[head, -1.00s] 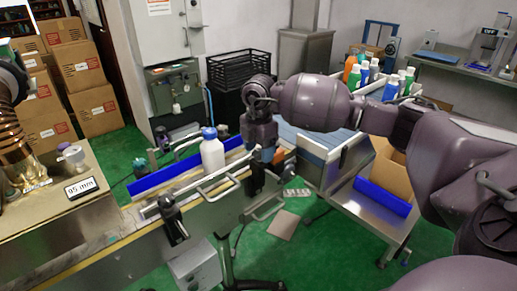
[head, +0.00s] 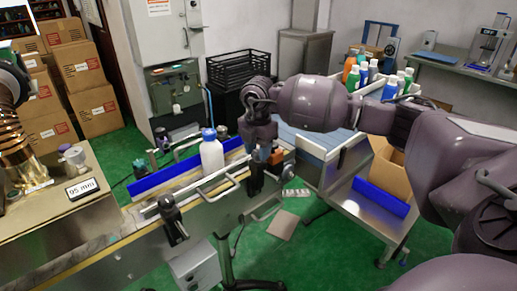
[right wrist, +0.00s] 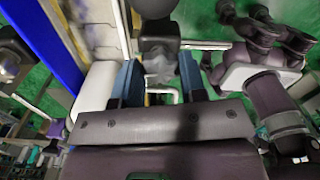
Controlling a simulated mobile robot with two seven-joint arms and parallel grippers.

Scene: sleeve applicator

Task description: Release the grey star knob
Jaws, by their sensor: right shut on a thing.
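The grey star knob (right wrist: 159,66) shows dark grey in the right wrist view, between the two blue fingertips of my right gripper (right wrist: 158,82). The gripper is shut on it, with one finger on each side. In the head view, my right gripper (head: 265,160) points down at the near rail of the conveyor, just right of a white bottle. The knob itself is mostly hidden there by the gripper and wrist. My left gripper is out of the picture; only part of the left arm shows at the left edge.
The white bottle (head: 212,155) with a blue cap stands on the conveyor close to the right gripper. A blue guide (head: 165,179) runs along the conveyor. A 95 mm sign (head: 82,190) stands on the left table. An open cardboard box (head: 391,168) is at right.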

